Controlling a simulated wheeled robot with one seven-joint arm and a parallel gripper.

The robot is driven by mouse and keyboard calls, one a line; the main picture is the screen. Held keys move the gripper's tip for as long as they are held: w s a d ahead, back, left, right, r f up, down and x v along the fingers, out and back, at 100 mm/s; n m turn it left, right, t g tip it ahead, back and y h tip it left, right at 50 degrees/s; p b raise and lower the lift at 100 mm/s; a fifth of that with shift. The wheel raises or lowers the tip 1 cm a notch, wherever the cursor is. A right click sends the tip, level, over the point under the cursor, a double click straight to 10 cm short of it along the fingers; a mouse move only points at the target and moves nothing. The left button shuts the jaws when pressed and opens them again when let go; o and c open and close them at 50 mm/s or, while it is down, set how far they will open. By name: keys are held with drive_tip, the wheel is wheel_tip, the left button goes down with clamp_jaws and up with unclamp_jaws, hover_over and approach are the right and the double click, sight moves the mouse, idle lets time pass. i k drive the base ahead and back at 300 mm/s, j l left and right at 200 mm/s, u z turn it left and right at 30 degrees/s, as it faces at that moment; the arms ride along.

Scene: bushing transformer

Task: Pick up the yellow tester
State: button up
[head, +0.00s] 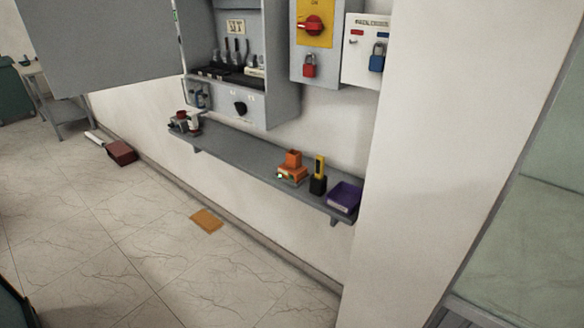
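The yellow tester (319,168) stands upright near the right end of a grey wall shelf (245,155). Its lower end sits in or on a small black holder or base (318,186); I cannot tell which. An orange object (292,168) is just left of it, and a purple bin (345,197) is just right of it. My gripper is not in view.
Above the shelf are an open grey cabinet (270,100), a red switch on a yellow plate (314,25) and a board with padlocks (367,50). A wall column (440,150) stands right of the shelf. An orange-brown mat (207,220) lies on open tiled floor.

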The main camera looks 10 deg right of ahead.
sight(319, 159)
drive_tip(key=i+j+z, duration=0.1)
drive_tip(key=i+j, duration=0.15)
drive_tip(key=i, duration=0.3)
drive_tip(key=i+j+z, duration=0.1)
drive_tip(key=i+j, duration=0.15)
drive_tip(key=i, duration=0.3)
drive_tip(key=i+j+z, duration=0.1)
drive_tip(key=i+j, duration=0.25)
drive_tip(key=i, duration=0.2)
